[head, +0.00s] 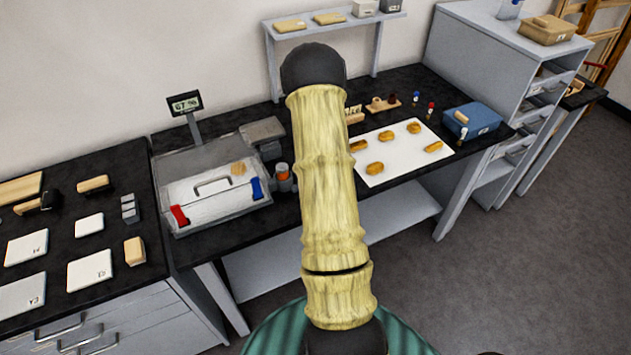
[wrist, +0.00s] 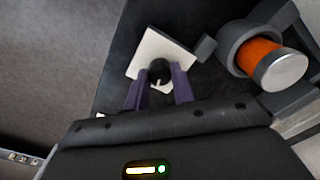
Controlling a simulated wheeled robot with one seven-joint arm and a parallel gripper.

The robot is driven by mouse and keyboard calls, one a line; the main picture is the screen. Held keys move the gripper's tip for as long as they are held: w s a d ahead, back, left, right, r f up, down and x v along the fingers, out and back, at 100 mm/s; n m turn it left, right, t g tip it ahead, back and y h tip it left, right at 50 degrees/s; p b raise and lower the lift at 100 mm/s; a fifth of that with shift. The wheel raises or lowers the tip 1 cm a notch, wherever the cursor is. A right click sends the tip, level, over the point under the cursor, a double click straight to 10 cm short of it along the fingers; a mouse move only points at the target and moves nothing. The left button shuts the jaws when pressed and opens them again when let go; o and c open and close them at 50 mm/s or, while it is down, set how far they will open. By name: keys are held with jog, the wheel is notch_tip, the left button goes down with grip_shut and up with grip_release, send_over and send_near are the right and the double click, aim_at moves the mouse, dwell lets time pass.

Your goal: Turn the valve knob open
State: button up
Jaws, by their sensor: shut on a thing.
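The valve knob (wrist: 159,69) is small, round and black with a pale pointer line, and sits on a white square plate (wrist: 152,46) in the wrist view. The pointer line runs toward my gripper's palm. My gripper (wrist: 160,76) has its two purple fingers on either side of the knob and is shut on it. In the head view my arm covers the middle of the bench; the knob and my gripper are hidden there.
An orange cylinder with a silver cap (wrist: 265,62) stands right beside the plate in a grey holder. In the head view, a grey case (head: 210,225) lies left of my arm; a white sheet (head: 400,165) with several tan pieces lies right.

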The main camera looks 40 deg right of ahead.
jog(key=shift+m, duration=1.6)
jog(key=o, duration=1)
jog(key=shift+r, duration=0.1)
notch_tip(320, 180, up, 17)
jog(key=b, duration=0.2)
jog(key=shift+r, duration=0.15)
